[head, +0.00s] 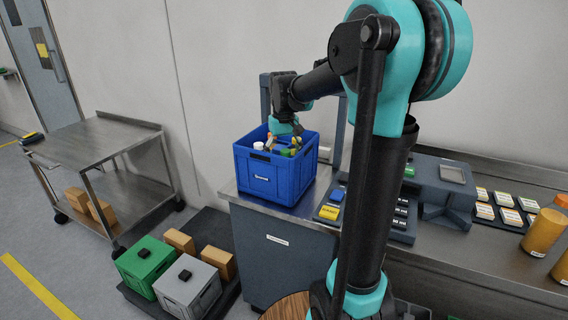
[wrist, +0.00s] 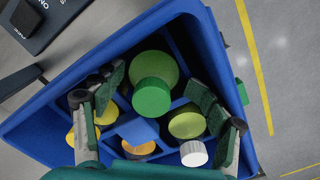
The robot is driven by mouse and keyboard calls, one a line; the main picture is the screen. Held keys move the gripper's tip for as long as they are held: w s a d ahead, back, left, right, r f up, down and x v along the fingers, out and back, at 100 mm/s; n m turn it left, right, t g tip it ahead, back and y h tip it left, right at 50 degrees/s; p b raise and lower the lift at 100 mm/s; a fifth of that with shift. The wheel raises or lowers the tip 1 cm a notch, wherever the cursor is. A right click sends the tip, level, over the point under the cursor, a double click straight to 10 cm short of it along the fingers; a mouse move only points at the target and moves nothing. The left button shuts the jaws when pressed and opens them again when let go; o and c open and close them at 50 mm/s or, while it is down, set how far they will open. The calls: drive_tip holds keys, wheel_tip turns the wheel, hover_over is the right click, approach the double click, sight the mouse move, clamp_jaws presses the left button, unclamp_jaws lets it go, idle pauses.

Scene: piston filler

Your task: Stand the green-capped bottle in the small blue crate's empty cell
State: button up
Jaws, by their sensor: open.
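The small blue crate (head: 262,178) stands on the counter's left end; its rim and dividers fill much of the wrist view (wrist: 55,150). The green-capped bottle (wrist: 151,97) is in the crate, apparently upright in a cell, its wider green shoulder behind the cap. My gripper (wrist: 155,88) is open, its fingers on either side of this cap with visible space at both. In the head view my gripper (head: 284,138) is down at the crate's mouth. A white-capped bottle (wrist: 193,153) and yellow-orange tops (wrist: 138,148) share the crate. I cannot tell which cell is empty.
A dark console (head: 375,212) with buttons stands right of the crate. Orange cylinders (head: 541,233) and labelled tiles (head: 499,199) lie farther right. The wall is behind. A steel cart (head: 95,143) and green and grey boxes (head: 147,262) stand left, below counter height.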

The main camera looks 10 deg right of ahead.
wheel_tip(320, 180, up, 12)
drive_tip(key=shift+r, duration=0.15)
idle(0.4)
